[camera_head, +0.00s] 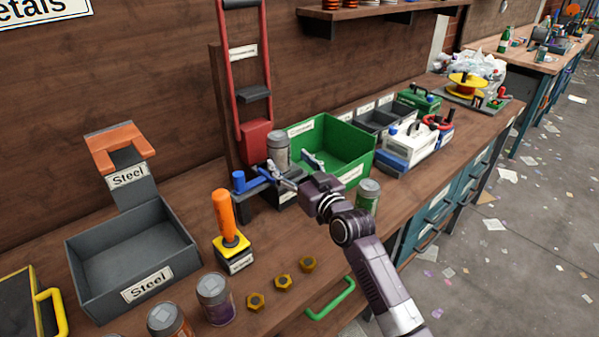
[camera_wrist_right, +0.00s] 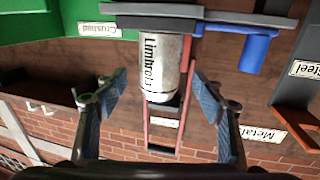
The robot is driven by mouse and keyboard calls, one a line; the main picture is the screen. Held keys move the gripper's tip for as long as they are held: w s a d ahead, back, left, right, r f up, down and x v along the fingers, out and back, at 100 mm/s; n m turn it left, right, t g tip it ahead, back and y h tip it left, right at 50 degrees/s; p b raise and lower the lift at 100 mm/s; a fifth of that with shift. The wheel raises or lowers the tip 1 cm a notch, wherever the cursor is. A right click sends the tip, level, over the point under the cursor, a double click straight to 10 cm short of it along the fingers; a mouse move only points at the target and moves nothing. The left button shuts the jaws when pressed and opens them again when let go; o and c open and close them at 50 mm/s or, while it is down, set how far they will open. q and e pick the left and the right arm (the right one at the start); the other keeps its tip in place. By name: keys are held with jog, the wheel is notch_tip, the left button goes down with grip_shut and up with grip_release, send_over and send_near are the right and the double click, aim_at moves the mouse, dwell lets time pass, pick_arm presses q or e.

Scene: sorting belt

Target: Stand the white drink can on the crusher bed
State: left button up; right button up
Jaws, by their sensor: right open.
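The white drink can (camera_head: 278,150) looks light grey and stands upright on the dark crusher bed (camera_head: 287,197), in front of the red crusher frame (camera_head: 267,90). My right gripper (camera_head: 295,167) is open in front of the can. The right wrist view is upside down. There the can (camera_wrist_right: 160,65), with part of its name showing, rests with its base against the dark bed (camera_wrist_right: 155,22). The open fingers (camera_wrist_right: 158,85) stand on either side of the can's line, with a visible gap on each side. My left gripper is not in view.
A green bin (camera_head: 345,146) stands right of the crusher, and a green can (camera_head: 368,195) is close to my right arm. A steel bin (camera_head: 100,285), an orange-handled tool (camera_head: 224,215), several nuts and more cans (camera_head: 215,298) occupy the left and front bench.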

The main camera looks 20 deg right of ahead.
jog(key=s, duration=0.5)
jog(key=shift+d, duration=0.4)
